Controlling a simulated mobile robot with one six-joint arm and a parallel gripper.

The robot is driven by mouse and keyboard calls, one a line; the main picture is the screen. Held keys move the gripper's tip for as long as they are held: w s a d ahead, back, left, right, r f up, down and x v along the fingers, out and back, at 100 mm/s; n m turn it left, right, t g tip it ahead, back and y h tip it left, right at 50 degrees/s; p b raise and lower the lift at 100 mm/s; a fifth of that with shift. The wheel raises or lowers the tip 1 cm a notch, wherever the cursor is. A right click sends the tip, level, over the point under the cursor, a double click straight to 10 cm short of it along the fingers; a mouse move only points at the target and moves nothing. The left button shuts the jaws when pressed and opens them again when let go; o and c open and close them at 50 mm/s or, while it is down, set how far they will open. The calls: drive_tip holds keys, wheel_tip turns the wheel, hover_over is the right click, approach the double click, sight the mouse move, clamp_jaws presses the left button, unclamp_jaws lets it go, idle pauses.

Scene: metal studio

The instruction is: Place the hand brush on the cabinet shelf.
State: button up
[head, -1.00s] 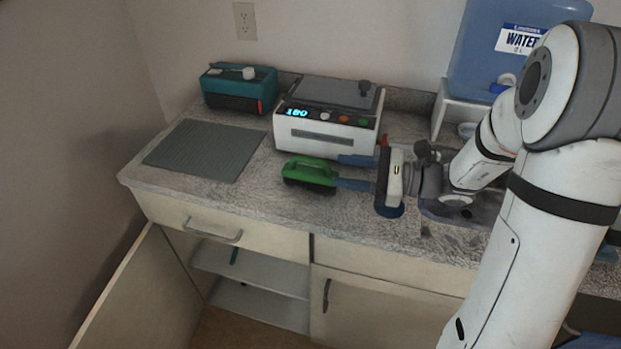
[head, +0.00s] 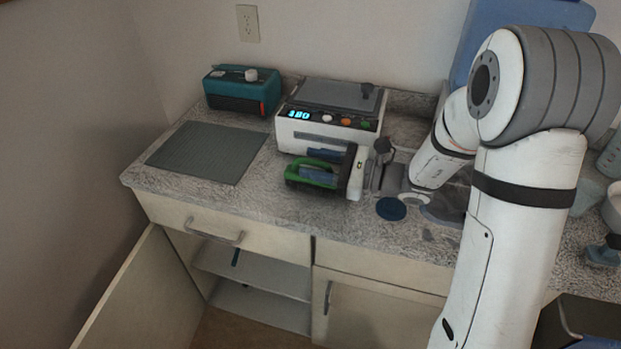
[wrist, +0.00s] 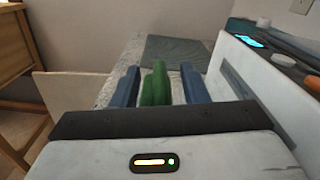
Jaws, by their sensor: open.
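The green hand brush (head: 312,172) lies on the granite counter in front of the white device. My gripper (head: 318,168) is low over the counter with its two blue fingers reaching along either side of the brush. The fingers are open. The cabinet shelf (head: 262,275) is below the counter at the left, inside the open cabinet.
The cabinet door (head: 125,295) stands open at the left. A white device with a lit display (head: 328,135) is just behind the brush. A grey-green mat (head: 207,151), a teal toaster-like box (head: 242,92) and a dark blue disc (head: 391,209) are on the counter.

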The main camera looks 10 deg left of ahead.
clamp_jaws()
idle(0.4)
